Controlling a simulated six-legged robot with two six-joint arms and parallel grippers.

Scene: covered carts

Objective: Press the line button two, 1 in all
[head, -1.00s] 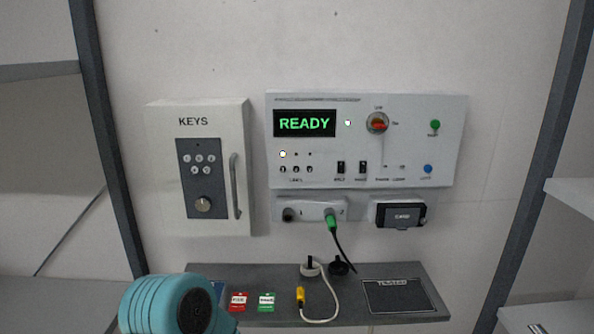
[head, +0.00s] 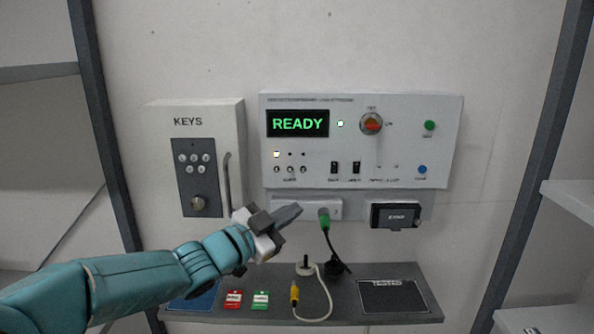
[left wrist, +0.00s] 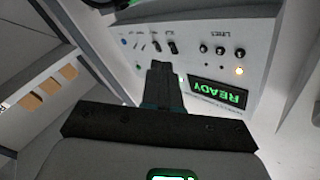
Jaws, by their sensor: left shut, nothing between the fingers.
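The white control panel (head: 400,105) on the wall has three small buttons in a row at its lower left. The middle one, line button two (head: 290,169), has its lamp above it dark; the lamp above the leftmost button is lit. My left gripper (head: 298,209) is shut and empty, its tips below and slightly right of the buttons, in front of the socket strip. In the left wrist view the panel appears upside down, with line button two (left wrist: 220,50) right of my shut fingers (left wrist: 160,68). My tips appear apart from the buttons.
The display (head: 299,123) reads READY in green. A key cabinet (head: 160,150) hangs at left with a protruding handle. A green plug (head: 324,220) with a black cable sits right of my gripper. The shelf (head: 345,290) below holds red and green tags and a yellow-tipped cable.

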